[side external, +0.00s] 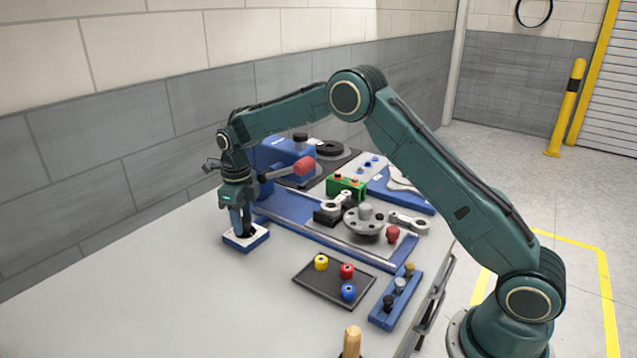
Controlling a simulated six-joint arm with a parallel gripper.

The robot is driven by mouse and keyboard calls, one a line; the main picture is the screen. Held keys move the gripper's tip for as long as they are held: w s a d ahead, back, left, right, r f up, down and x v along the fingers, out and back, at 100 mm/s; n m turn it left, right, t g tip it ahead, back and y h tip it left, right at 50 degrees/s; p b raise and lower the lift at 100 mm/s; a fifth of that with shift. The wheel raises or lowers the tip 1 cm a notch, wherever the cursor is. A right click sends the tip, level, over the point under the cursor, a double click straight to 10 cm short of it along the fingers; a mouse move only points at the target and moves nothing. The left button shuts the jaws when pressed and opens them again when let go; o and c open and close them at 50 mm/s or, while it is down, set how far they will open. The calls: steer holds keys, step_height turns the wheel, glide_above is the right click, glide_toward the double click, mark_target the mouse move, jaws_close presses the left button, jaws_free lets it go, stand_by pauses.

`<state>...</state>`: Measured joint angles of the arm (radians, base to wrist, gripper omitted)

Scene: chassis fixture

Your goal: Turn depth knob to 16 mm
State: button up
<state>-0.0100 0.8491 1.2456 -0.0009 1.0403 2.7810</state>
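A small blue block with a white top plate (233,242) sits on the table at the left. A dark knob (250,233) shows on the plate, mostly hidden by the fingers; it looks like the depth knob. Its scale and setting are too small to read. My gripper (243,229) points straight down over the block, with its fingertips at the knob. I cannot tell whether the fingers are closed on it or only around it.
Behind stands a blue machine with a red-handled lever (303,167). A blue fixture carries a grey round hub (365,220). A black tray (333,281) holds red, yellow and blue pieces. A blue rack (396,297) stands right of it. The table's front left is clear.

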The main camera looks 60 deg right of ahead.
steer(key=shift+s+d, duration=0.15)
steer(key=shift+s, duration=0.1)
steer(key=shift+w+n, duration=0.1)
steer(key=shift+n, duration=1.6)
steer(key=shift+n, duration=0.3)
steer(key=n, duration=0.2)
steer(key=shift+n, duration=0.3)
steer(key=shift+w+n, duration=0.1)
steer(key=shift+n, duration=0.3)
steer(key=shift+n, duration=1.4)
